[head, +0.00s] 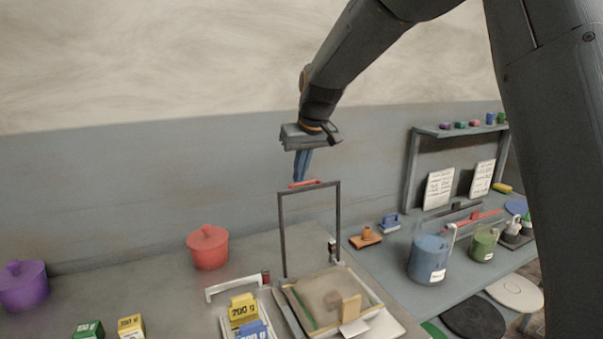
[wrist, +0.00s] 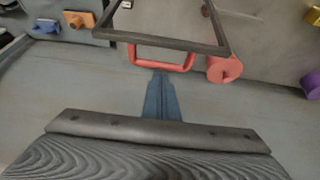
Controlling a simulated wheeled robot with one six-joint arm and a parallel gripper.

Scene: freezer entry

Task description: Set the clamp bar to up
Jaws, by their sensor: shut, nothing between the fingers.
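The clamp bar (head: 338,215) is a dark rectangular frame with a red handle (head: 310,183) along its top. It stands about upright at the back of a board-like base (head: 368,292). In the wrist view the bar (wrist: 170,41) spans the top, and its red handle (wrist: 186,65) lies just beyond my fingertips. My gripper (head: 299,178) is above the handle, pointing down, its blue fingers shut and empty. The fingers (wrist: 160,76) also show together in the wrist view. I cannot tell whether they touch the handle.
A red pot (head: 208,248) stands left of the base, a purple pot (head: 22,287) farther left. Yellow (head: 243,310) and blue blocks sit in front. A blue jug (head: 429,258) and a shelf (head: 455,130) are at right.

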